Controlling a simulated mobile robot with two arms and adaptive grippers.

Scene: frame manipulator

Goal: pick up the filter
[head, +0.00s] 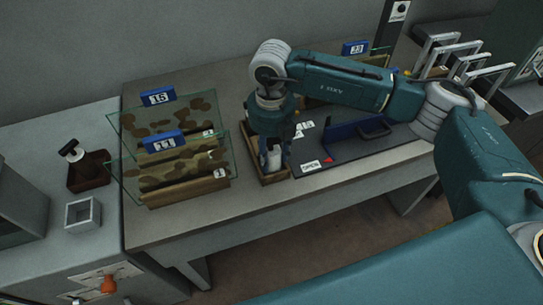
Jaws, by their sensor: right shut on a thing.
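My right gripper (270,158) points down over a small brown wooden tray (272,181) near the middle of the table. It is shut on a small pale thing, taken as the filter (275,158), which shows between the fingers. The lower end of the filter is at the tray, and I cannot tell whether it touches the tray's bottom. The gripper hides much of the filter and the tray. My left gripper is not in view.
Left of the tray stand camouflage-patterned blocks (182,193) with upright glass panes (120,170) and blue number tags (163,140). A dark board (365,147) with a blue bar lies to the right.

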